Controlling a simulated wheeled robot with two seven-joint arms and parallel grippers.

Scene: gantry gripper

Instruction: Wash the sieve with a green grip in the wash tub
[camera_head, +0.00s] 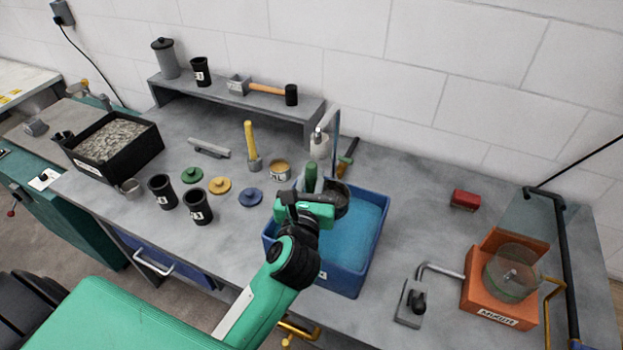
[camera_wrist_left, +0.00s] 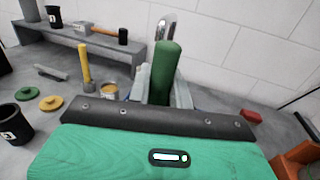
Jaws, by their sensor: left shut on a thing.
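My left gripper (camera_head: 311,194) is over the left part of the blue wash tub (camera_head: 343,284), which holds blue water. It is shut on the upright green grip (camera_head: 311,177) of the sieve. The green grip also shows in the left wrist view (camera_wrist_left: 167,72), between the fingers of the left gripper (camera_wrist_left: 164,85). A dark round part of the sieve (camera_head: 338,198) shows beside the gripper, at the tub's back left. Whether it touches the water I cannot tell. A grey tap spout (camera_wrist_left: 166,24) rises behind the grip. My right gripper is not in view.
Black cups (camera_head: 197,206), coloured lids (camera_head: 220,185) and a yellow-handled tool (camera_head: 251,145) are to the left. An orange mixer (camera_head: 500,290) and a red block (camera_head: 465,199) are to the right. The bench right of the tub is mostly clear.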

